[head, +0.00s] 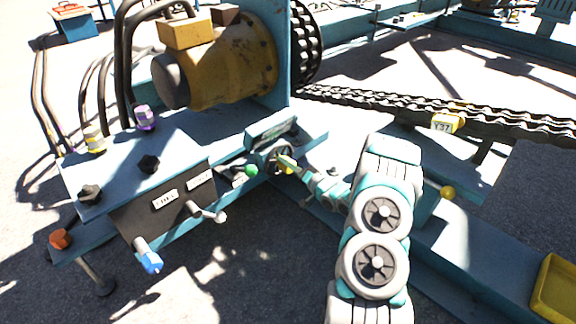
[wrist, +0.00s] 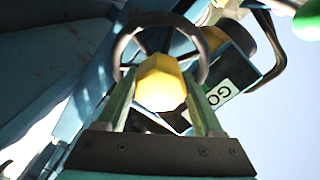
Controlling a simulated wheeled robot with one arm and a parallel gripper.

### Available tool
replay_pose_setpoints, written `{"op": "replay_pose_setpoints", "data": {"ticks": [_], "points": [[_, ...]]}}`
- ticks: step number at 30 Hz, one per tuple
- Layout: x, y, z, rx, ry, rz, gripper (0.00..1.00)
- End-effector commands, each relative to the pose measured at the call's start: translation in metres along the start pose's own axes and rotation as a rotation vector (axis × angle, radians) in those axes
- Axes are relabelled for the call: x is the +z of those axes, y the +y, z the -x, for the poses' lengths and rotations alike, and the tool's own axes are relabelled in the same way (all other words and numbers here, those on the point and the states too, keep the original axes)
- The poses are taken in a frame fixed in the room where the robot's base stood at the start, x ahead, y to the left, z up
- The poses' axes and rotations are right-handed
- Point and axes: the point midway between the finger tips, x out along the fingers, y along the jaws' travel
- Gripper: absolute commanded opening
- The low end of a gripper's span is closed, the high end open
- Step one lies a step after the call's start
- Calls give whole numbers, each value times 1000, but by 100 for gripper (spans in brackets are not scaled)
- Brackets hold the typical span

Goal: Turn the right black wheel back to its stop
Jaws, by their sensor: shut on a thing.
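A dark hand wheel (head: 266,157) with a round rim and spokes is on the blue box at the right end of the control bench. In the wrist view its rim (wrist: 204,62) curves behind a faceted yellow knob (wrist: 160,84). My gripper (head: 287,165) reaches in from the right at the wheel. In the wrist view my two fingers (wrist: 160,98) stand on either side of the yellow knob and are shut on it. The knob's join to the wheel is hidden, and my gripper covers part of the wheel in the head view.
A green ball knob (head: 251,170) is close left of the wheel. A grey lever (head: 208,212) and a blue-ended handle (head: 150,261) stick out from the bench front. A chain (head: 390,108) runs behind my arm.

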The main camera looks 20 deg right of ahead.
Motion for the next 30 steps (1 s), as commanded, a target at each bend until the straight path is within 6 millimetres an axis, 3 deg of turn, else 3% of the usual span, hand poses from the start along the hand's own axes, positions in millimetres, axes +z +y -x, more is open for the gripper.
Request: {"op": "replay_pose_setpoints", "data": {"ticks": [5, 20, 30], "points": [[0, 0, 0, 1, 0, 0, 0], [0, 1, 0, 1, 0, 21, 0], [2, 1, 1, 2, -2, 208, 0]]}}
